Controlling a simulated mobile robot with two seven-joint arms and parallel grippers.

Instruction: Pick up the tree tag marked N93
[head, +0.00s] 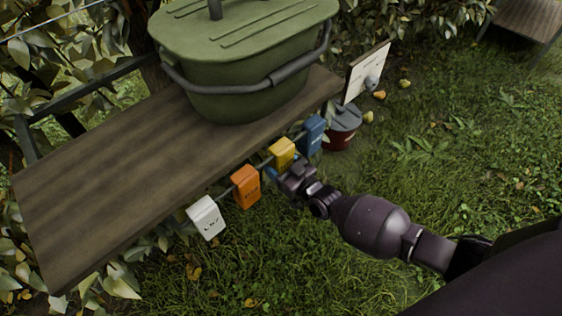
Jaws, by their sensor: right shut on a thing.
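Several tree tags hang in a row along the front edge of a wooden shelf in the head view: a white tag (206,217), an orange tag (246,187), a yellow tag (282,153) and a blue tag (312,135). The white and orange tags bear dark marks too small to read surely, so I cannot tell which one is N93. My right gripper (283,168) is shut at the lower part of the yellow tag, which still hangs in the row. Its fingertips are partly hidden. My left gripper is out of view.
A green lidded tub (245,70) with a dark handle stands on the wooden shelf (110,170). A dark red bucket (340,137) and a white board (362,72) are beyond the shelf's right end. A few pears (379,95) lie on the grass. Open grass lies right.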

